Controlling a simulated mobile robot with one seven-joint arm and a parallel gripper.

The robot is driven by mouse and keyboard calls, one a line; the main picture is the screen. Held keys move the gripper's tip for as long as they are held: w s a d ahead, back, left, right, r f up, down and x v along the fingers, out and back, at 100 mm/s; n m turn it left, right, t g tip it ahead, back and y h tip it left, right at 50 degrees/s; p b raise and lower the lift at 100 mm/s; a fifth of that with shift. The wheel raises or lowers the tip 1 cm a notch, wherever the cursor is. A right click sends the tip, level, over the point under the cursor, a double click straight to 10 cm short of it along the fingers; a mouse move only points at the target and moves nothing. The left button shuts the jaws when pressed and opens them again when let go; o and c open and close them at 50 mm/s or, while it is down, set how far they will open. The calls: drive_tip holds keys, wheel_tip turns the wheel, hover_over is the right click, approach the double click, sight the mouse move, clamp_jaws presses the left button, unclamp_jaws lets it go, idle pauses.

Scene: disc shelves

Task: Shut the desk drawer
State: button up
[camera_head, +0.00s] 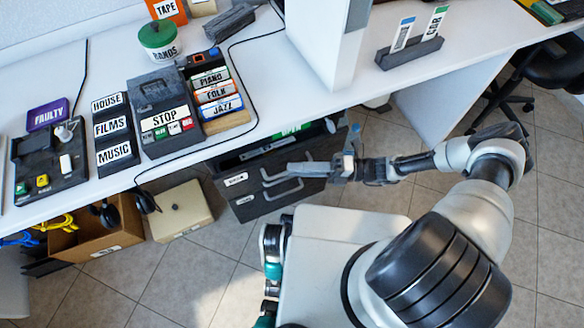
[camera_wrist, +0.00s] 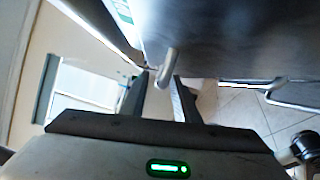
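The desk drawer (camera_head: 262,158) is the top one of a dark cabinet under the desk. It stands pulled out, with a green-labelled item (camera_head: 291,129) showing inside. Its front has a pale bar handle (camera_head: 300,168). My gripper (camera_head: 338,166) is at the right end of this handle, in front of the drawer. In the wrist view, my two fingers (camera_wrist: 160,92) are apart, and the end of a metal handle (camera_wrist: 166,66) shows between or just beyond their tips. Contact cannot be told. A dark drawer face (camera_wrist: 235,40) fills the upper right there.
A lower drawer with its own handle (camera_head: 282,190) is below. A beige box (camera_head: 181,211) and a cardboard box (camera_head: 82,237) stand on the floor to the left. The white desk top (camera_head: 290,95) overhangs the cabinet. Tiled floor (camera_head: 405,195) is free to the right.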

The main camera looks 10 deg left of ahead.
drive_tip(key=shift+s+a, duration=0.15)
drive_tip(key=shift+a, duration=0.75)
drive_tip(key=shift+c, duration=0.4)
clamp_jaws()
